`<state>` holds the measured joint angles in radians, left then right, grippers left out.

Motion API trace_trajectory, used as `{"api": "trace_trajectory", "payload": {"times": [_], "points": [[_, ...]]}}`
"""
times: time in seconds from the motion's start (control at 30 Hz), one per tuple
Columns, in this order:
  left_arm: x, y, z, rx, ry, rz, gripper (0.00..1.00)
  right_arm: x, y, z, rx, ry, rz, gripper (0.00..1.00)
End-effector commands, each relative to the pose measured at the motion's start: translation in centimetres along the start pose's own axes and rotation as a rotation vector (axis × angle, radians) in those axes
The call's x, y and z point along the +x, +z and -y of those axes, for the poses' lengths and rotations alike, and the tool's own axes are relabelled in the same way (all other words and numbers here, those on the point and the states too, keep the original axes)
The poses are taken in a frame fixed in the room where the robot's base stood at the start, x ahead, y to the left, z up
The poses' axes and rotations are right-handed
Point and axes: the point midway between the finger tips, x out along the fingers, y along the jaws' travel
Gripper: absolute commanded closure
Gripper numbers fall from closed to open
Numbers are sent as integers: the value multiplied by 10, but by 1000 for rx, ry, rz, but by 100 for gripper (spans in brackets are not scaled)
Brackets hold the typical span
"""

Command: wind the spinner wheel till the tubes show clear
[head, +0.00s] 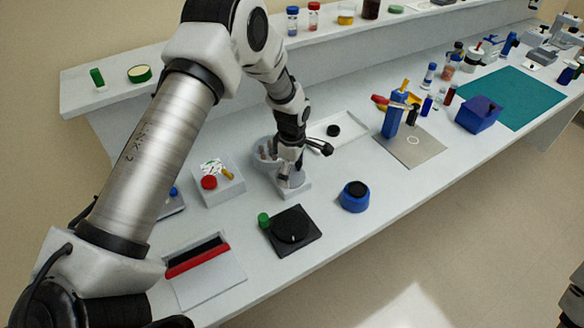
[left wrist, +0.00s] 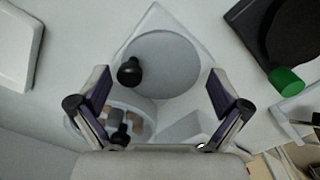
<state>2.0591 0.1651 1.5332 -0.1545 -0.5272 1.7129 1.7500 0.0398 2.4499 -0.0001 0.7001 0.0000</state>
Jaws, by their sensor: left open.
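The spinner stands on a white base (head: 297,189) below my left gripper (head: 302,158). In the left wrist view its grey round wheel (left wrist: 170,62) carries a black knob (left wrist: 130,72) near the wheel's left edge. Beside it is a pale round bowl (left wrist: 148,108) with brownish tubes (left wrist: 110,117) partly showing; how clear they are I cannot tell. My left gripper shows there too (left wrist: 160,82), its fingers wide apart on either side of wheel and bowl, with nothing held. The knob lies between the fingers, nearer the left one. My right gripper is not in view.
A black square device (head: 292,230) with a green knob (head: 263,219) and a blue round pot (head: 354,197) stand near the bench's front. A white box with a red button (head: 209,182) is left of the spinner. A white tray (head: 340,118) lies behind it.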

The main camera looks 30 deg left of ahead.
Motion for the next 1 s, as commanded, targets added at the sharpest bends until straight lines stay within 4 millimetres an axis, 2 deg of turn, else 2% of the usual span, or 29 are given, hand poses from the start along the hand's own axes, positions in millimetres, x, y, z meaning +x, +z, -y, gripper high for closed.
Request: {"api": "trace_trajectory", "payload": {"times": [0.23,0.27,0.4,0.43,1.0], "points": [[3,0,0,0,2,0,0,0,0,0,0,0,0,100],[3,0,0,0,2,0,7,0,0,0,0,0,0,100],[3,0,0,1,2,0,57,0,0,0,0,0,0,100],[3,0,0,1,1,0,64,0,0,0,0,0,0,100],[8,0,5,65,-14,0,65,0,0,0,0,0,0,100]]}}
